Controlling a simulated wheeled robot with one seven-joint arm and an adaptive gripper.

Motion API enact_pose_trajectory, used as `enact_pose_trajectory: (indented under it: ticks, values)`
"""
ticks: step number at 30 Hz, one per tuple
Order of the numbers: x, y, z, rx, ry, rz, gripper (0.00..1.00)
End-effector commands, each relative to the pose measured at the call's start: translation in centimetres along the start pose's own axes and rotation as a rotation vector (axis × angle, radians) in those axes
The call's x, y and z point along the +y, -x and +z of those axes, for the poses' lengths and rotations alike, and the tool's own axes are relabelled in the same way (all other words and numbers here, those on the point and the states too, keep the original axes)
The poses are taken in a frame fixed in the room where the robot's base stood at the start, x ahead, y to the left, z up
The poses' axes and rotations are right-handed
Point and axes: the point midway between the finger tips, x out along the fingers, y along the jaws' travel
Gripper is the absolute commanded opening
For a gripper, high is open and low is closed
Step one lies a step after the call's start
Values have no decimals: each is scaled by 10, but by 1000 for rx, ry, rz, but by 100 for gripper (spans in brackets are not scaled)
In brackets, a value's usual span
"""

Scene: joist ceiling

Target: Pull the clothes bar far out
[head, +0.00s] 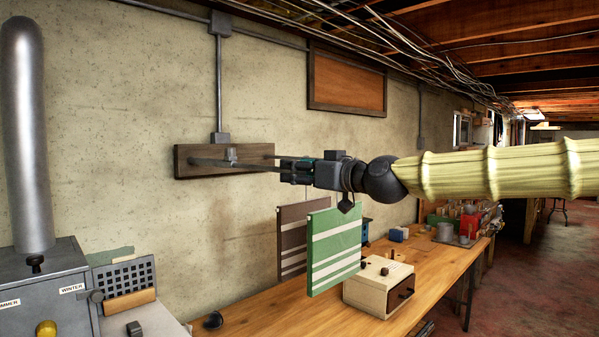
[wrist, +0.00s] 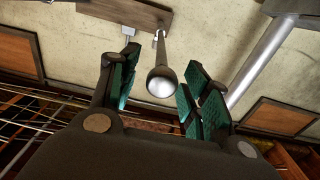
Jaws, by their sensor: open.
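My gripper (head: 284,166) is at the bar's right end in the head view. It is open, with a teal-padded finger on each side of the bar (wrist: 160,76) and visible gaps between.
A wooden workbench (head: 255,312) runs along the wall, with a cream box (head: 378,287) on it. A grey machine with a tall metal cylinder (head: 27,140) stands at the left. A conduit (head: 219,85) rises above the board. The floor (head: 520,275) at right is open.

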Motion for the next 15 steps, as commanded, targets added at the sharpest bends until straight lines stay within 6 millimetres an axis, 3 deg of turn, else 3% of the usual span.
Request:
enact_pose_trajectory:
  ticks: [7,15]
  values:
    - [1,13,0,1,0,2,47]
    - [1,57,-1,1,-1,1,47]
